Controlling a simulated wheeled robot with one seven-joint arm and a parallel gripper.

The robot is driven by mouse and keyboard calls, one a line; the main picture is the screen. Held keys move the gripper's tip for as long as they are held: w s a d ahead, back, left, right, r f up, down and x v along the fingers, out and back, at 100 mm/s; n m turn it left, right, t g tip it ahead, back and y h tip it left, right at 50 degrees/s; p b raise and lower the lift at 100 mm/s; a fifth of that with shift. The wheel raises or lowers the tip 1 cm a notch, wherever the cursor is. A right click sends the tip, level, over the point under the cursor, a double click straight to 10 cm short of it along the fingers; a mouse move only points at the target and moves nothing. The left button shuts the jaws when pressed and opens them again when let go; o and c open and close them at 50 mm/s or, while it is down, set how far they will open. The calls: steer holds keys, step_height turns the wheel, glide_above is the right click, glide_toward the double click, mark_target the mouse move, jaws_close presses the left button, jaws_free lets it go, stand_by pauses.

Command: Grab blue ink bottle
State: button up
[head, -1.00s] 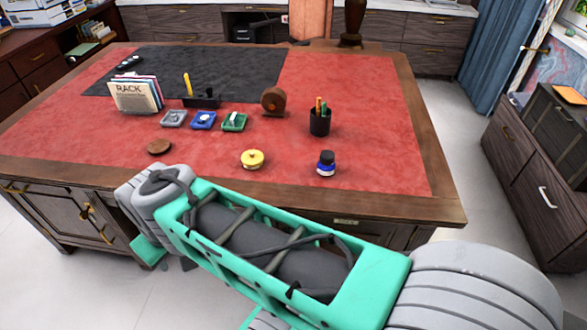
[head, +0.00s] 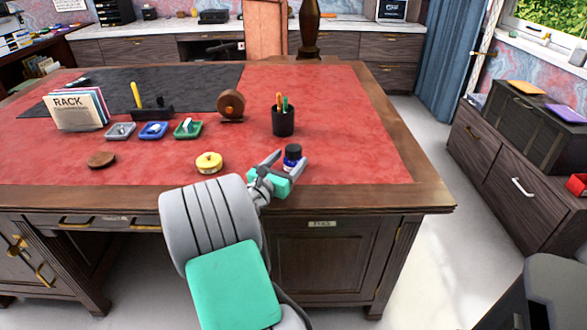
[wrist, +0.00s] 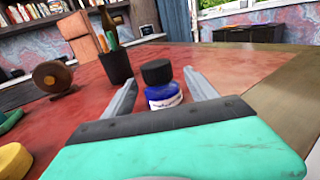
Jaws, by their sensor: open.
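The blue ink bottle (head: 292,155) has a black cap and stands upright near the front edge of the red leather desk top. In the wrist view the bottle (wrist: 163,92) shows its blue body with a white label, between the two fingers. My gripper (head: 285,162) is open, with one finger on each side of the bottle. In the wrist view my gripper (wrist: 158,90) has visible room around the bottle. Whether either finger touches it I cannot tell.
A black pen cup (head: 283,122) stands just behind the bottle. A yellow round tin (head: 209,162) is to the left, and a brown tape-like roll (head: 231,106) is further back. Small trays (head: 187,129) and a rack of folders (head: 78,109) are at the left. The desk's right side is clear.

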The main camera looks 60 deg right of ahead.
mark_target(290, 157)
steer(key=d, duration=0.4)
steer(key=shift+d+b, duration=0.25)
steer(key=shift+b, duration=0.05)
steer(key=shift+c, duration=0.4)
jaws_close()
